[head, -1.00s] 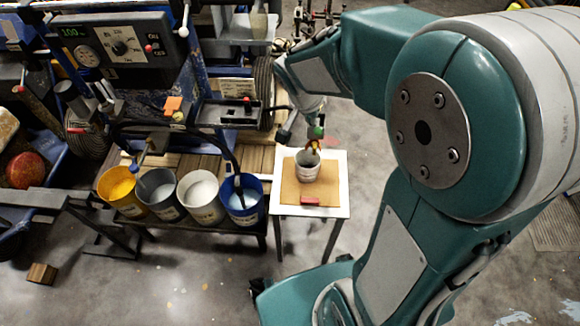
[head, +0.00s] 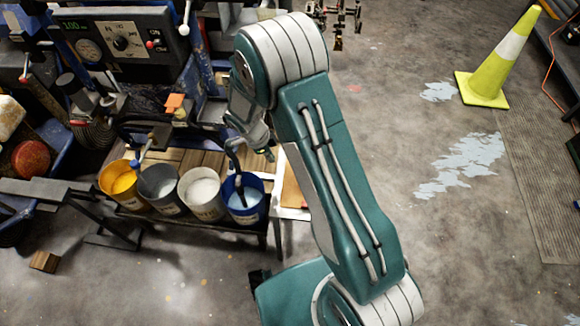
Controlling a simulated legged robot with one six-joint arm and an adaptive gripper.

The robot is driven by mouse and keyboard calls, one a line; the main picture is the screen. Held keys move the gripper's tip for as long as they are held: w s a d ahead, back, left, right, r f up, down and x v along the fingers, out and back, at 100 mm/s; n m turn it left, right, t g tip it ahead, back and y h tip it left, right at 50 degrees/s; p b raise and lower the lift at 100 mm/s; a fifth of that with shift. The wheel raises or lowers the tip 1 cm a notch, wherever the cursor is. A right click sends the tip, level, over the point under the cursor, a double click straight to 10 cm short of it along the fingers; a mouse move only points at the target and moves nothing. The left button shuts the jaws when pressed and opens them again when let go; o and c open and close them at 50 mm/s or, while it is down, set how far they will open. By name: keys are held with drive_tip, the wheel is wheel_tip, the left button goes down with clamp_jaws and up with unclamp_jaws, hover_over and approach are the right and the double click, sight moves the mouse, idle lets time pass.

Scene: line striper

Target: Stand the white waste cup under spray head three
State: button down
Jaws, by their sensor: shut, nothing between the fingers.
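The white waste cup is not visible now. My arm covers most of the small white side table (head: 291,213) where a pale cup stood a second ago. My gripper (head: 262,147) is at the end of the folded arm, near the rear of the blue bucket (head: 240,200) and left of the side table. It is small and partly covered by my wrist. It is shut and I see nothing in it. I cannot pick out spray head three; the machine's lower parts are crowded and dark.
A yellow-paint bucket (head: 122,186), a grey bucket (head: 160,190) and a white bucket (head: 202,193) stand on the slatted bench left of the blue one. Hoses arch above them. The control box (head: 120,43) is behind. A traffic cone (head: 497,60) stands right; floor between is clear.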

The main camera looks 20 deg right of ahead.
drive_tip(key=x, duration=0.9)
drive_tip(key=shift+d+f, duration=0.1)
drive_tip(key=shift+f, duration=0.2)
drive_tip(key=d, duration=0.3)
drive_tip(key=shift+s+d+f, duration=0.1)
drive_tip(key=shift+s+d, duration=0.05)
drive_tip(key=shift+s, duration=0.2)
drive_tip(key=shift+s+d, duration=0.1)
drive_tip(key=shift+d, duration=0.3)
drive_tip(key=shift+s+d, duration=0.2)
drive_tip(key=shift+d, duration=0.65)
drive_tip(key=v, duration=1.2)
